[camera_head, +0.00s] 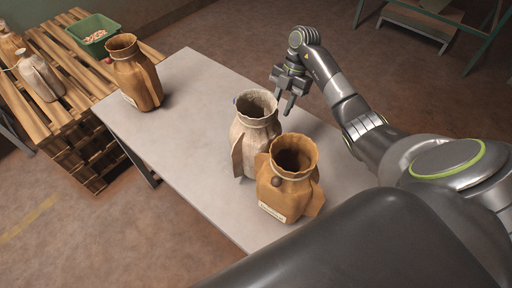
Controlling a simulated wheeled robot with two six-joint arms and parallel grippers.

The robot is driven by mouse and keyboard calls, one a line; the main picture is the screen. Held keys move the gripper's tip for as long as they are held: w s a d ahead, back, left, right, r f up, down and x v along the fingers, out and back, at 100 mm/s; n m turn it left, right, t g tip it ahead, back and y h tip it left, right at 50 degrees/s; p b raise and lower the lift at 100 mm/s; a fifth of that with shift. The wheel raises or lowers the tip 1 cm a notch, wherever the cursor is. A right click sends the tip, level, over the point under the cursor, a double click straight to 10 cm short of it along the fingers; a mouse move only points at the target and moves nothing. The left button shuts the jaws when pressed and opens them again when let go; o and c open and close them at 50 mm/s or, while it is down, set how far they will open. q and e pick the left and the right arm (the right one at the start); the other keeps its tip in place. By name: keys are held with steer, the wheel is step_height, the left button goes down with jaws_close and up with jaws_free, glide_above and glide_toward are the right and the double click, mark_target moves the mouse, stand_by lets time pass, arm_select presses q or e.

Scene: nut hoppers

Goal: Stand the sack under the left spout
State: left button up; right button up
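Three open-mouthed sacks stand upright on the grey table (195,115). A brown sack (141,82) stands at its far left end. A pale beige sack (250,140) stands towards the near right end, close beside a tan sack (285,196) with a label low on its front. The tan sack partly covers the pale one. My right gripper (281,97) is above the table just beyond the pale sack, with its fingers apart and nothing between them. No spout or hopper shows in this view. My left gripper is out of the picture.
A wooden pallet stack (62,82) stands left of the table. It carries a grey-beige sack (40,78), a brown sack (9,48) at the picture's edge and a green bin (93,34) with small contents. The table's middle is clear. A green-framed stand (425,22) is at the upper right.

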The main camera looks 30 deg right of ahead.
steer(key=b+x, duration=0.2)
steer(key=x, duration=0.3)
steer(key=shift+w+b, duration=0.2)
steer(key=shift+b, duration=0.1)
jaws_close()
